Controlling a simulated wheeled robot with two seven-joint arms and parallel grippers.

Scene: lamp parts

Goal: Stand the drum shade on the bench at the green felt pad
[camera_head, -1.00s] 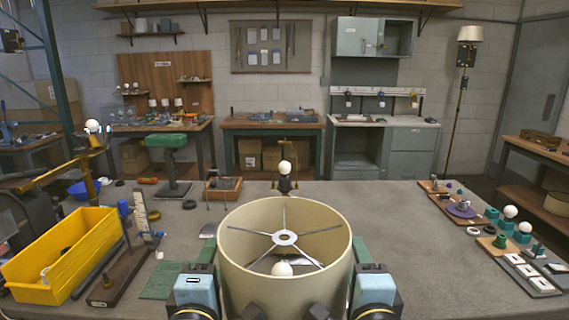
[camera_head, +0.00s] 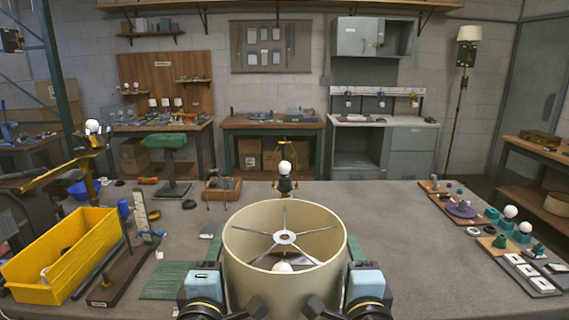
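The cream drum shade (camera_head: 280,290) is upright at the bottom centre of the head view, open top facing up, with a metal spoked ring inside. A white bulb (camera_head: 282,267) shows through the spokes. The green felt pad (camera_head: 160,281) lies on the bench to the left of the shade. My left gripper (camera_head: 246,307) is at the shade's near left side and my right gripper (camera_head: 319,307) at its near right side. Their fingertips are partly hidden, so their grip on the wall is unclear. The shade's bottom edge is out of view.
A yellow bin (camera_head: 65,262) and a dark board with an upright ruler (camera_head: 122,275) stand left of the pad. A lamp stem with a bulb (camera_head: 285,170) stands behind the shade. Small parts on trays (camera_head: 465,210) line the right edge. The bench right of the shade is clear.

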